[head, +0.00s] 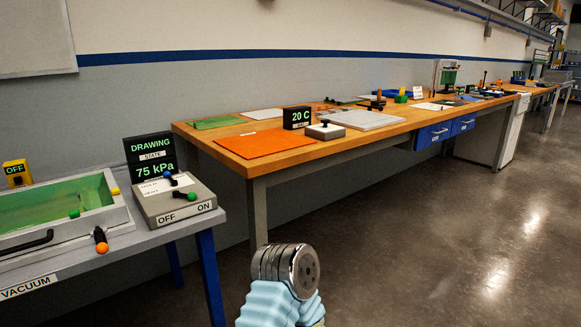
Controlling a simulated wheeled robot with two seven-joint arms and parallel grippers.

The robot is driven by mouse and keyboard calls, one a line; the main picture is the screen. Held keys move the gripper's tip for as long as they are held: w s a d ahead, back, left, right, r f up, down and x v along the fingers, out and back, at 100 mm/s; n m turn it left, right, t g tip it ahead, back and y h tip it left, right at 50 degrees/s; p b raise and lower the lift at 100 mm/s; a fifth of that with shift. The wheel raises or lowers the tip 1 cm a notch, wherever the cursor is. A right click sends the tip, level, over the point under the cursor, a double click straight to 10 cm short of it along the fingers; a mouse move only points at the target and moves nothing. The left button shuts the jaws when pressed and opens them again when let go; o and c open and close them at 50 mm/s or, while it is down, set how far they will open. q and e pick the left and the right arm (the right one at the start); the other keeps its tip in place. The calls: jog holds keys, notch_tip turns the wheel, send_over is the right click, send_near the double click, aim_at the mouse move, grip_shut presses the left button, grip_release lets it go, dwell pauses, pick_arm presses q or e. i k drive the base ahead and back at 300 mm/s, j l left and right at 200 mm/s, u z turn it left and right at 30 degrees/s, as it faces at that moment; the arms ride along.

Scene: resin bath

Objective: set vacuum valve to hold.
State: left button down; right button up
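A grey control box (172,202) sits on the right end of the grey bench at left. Its front edge reads OFF at left and ON at right. A green-tipped black lever (186,194) on its top points right, toward the ON side. I cannot tell for sure which lever is the vacuum valve. A black display (150,157) behind the box reads DRAWING, STATE, 75 kPa. One of my arm links shows at the bottom centre; neither gripper is in view.
A bath with green contents and a grey rim (128,224) stands left of the box. An orange-tipped black handle (101,240) and a yellow OFF unit (17,173) are near it. A wooden bench (335,149) runs along the wall. The floor (420,260) at right is clear.

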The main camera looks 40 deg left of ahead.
aim_at(166, 174)
jog(key=j+u, duration=0.1)
jog(key=u, duration=1.9)
